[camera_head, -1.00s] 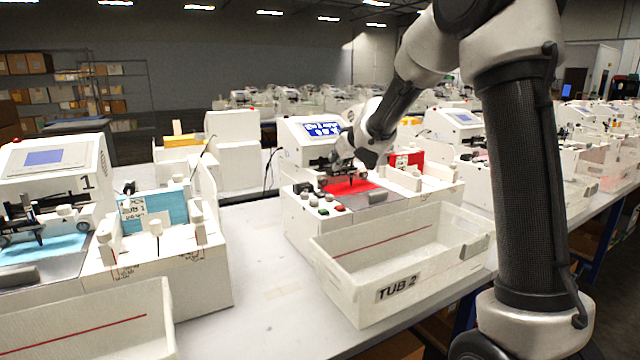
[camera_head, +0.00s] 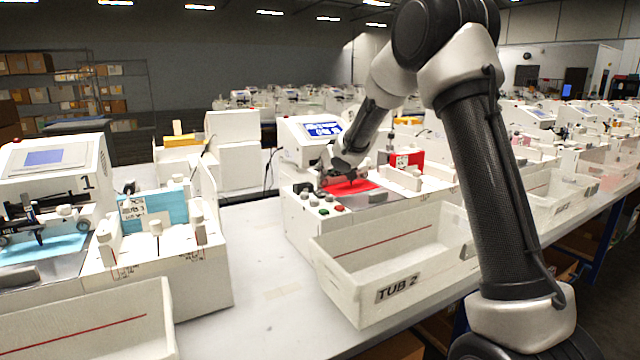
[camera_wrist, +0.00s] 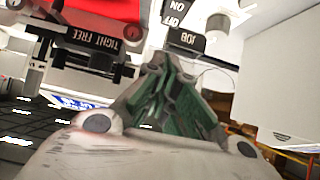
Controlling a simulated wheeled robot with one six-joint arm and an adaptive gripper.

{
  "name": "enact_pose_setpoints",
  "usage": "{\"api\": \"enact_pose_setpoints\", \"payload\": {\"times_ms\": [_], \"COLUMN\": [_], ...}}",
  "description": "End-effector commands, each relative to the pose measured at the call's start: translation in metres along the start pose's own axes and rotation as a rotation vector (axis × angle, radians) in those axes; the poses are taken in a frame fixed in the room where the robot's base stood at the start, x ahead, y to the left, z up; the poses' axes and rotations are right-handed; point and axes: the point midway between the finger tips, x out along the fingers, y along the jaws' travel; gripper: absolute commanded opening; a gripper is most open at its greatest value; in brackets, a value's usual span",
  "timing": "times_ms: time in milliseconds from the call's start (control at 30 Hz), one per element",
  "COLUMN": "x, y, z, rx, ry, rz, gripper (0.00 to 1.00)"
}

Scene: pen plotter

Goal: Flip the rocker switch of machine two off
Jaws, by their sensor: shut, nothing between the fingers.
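Machine two (camera_head: 300,228) is the white plotter behind the tub marked TUB 2, with a lit blue screen (camera_head: 322,129) and red paper (camera_head: 350,187) on its bed. My gripper hangs over the left part of the machine near the paper; its tips are hard to make out in the head view. In the wrist view my gripper (camera_wrist: 172,62) is shut and empty, with its fingertips close to a black ON/OFF label (camera_wrist: 176,14) and a JOB label (camera_wrist: 184,40). I cannot clearly make out the rocker itself; the fingers may hide it.
The white tub (camera_head: 395,292) stands in front of machine two. Red and green buttons (camera_head: 325,209) sit on the machine's front left. A TIGHT/FREE label (camera_wrist: 95,40) is near the red paper in the wrist view. Machine one (camera_head: 60,190) stands left, with bare table between.

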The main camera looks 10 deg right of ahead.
Motion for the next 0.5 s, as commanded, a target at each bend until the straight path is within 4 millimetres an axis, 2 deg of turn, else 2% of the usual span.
{"api": "enact_pose_setpoints", "payload": {"times_ms": [33, 100, 200, 500], "x": [0.012, 0.023, 0.033, 0.045], "y": [0.0, 0.0, 0.0, 0.0], "z": [0.001, 0.004, 0.016, 0.028], "rx": [0.0, 0.002, 0.002, 0.0], "ry": [-0.002, -0.003, -0.002, 0.001], "rz": [-0.001, -0.001, 0.0, 0.0], "gripper": [0.0, 0.0, 0.0, 0.0]}}
